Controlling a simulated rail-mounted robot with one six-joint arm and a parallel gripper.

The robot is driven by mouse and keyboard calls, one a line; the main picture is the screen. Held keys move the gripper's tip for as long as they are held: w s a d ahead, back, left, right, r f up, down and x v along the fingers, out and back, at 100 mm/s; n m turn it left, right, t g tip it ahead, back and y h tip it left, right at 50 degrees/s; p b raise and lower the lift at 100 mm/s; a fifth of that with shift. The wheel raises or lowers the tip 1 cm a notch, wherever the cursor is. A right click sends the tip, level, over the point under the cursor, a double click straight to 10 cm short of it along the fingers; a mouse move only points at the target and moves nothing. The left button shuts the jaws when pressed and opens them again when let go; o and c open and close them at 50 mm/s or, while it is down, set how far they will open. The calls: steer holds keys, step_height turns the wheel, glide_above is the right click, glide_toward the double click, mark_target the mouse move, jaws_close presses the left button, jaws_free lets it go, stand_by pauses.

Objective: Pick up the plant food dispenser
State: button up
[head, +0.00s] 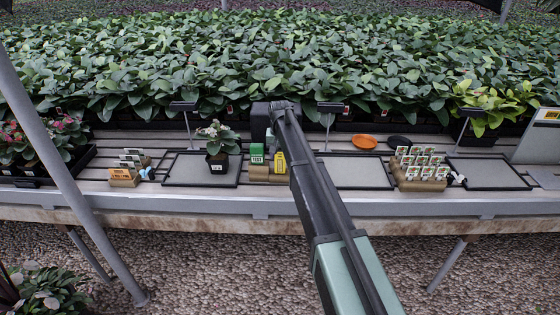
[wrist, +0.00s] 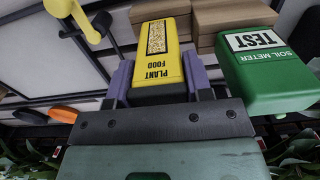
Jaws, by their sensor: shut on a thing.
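The plant food dispenser (wrist: 158,45) is a yellow block with a black base and "PLANT FOOD" lettering. In the wrist view it sits between the two purple fingers of my gripper (wrist: 157,78), which are shut on it. In the head view the dispenser (head: 280,162) shows as a small yellow shape beside my arm, above the slatted bench. My fingers are hidden behind my arm there. I cannot tell whether its base touches anything below.
A green soil meter box (wrist: 265,70) marked "TEST" stands close right of the dispenser in the wrist view. Brown blocks (wrist: 225,22) lie beyond. Dense plants fill the back.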

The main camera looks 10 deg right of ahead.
steer(key=shift+r, duration=0.1)
step_height(320, 180, up, 20)
steer(key=p, duration=2)
steer(key=o, duration=0.5)
steer(key=c, duration=0.3)
steer(key=shift+f, duration=0.2)
